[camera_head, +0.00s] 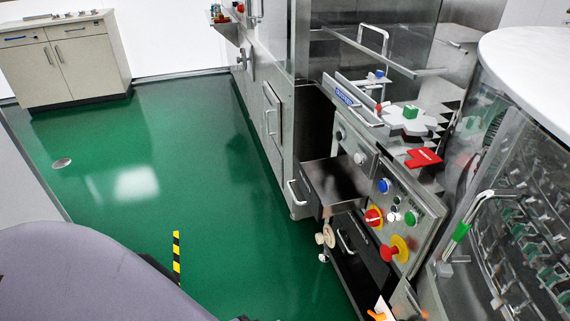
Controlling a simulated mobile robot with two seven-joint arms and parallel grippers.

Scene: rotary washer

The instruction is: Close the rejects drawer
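A dark open-topped metal drawer (335,183) sticks out of the front of the washer machine, to the left of its control panel. It is pulled out over the green floor. A silver bar handle (297,193) is on its outer front face, at its left end. No label saying rejects is readable on it, but it is the drawer that clearly stands open. Neither of my grippers shows in this view.
The control panel (398,203) carries coloured buttons and red-and-yellow emergency knobs. Another handle (345,240) and beige handwheels (326,236) are below the drawer. A white-topped glass-sided machine (525,60) stands at the right. The green floor (200,200) left of the drawer is clear.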

